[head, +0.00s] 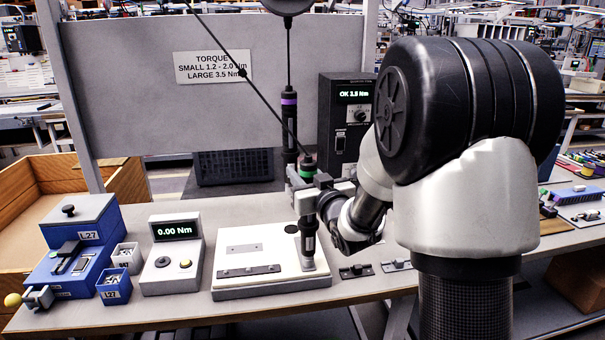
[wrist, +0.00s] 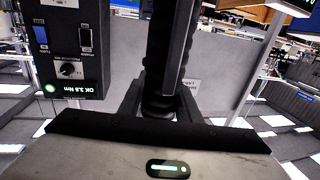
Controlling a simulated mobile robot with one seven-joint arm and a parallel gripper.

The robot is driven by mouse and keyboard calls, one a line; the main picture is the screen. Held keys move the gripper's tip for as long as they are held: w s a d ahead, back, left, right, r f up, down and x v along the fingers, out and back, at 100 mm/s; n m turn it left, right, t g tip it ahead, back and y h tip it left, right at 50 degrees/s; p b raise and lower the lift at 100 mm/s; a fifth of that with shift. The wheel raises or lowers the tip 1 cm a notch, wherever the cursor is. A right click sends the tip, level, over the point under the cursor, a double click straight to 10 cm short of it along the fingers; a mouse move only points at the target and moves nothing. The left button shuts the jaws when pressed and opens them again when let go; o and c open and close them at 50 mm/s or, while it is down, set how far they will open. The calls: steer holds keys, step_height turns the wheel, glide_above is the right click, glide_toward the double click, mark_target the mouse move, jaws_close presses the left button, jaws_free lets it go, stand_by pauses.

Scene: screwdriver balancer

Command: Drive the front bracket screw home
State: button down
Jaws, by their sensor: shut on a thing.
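My gripper (head: 318,200) is shut on the green-banded screwdriver (head: 308,168), which stands about upright. The screwdriver's dark body also runs between my fingers in the wrist view (wrist: 165,60). Its lower end reaches down to the right part of the white work block (head: 232,284); whether the bit touches a screw is too small to tell. A dark bracket strip (head: 249,270) lies along the block's front. A flat grey plate (head: 243,248) lies behind it. The front bracket screw cannot be made out. The controller (head: 354,96) reads "OK 3.5 Nm"; its display also shows in the wrist view (wrist: 84,88), with a green light.
A purple-banded screwdriver (head: 289,110) hangs behind mine. A torque meter (head: 174,262) reads 0.00 Nm. Left of it are small bins (head: 115,287) and a blue L27 stand (head: 70,270). Small dark brackets (head: 356,271) lie right of the block. A sign (head: 212,67) gives "large 3.5 Nm".

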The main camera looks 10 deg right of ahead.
mark_target(307, 156)
steer(key=shift+d+r+p, duration=0.1)
steer(key=shift+r+p, duration=1)
steer(key=shift+r, duration=1.75)
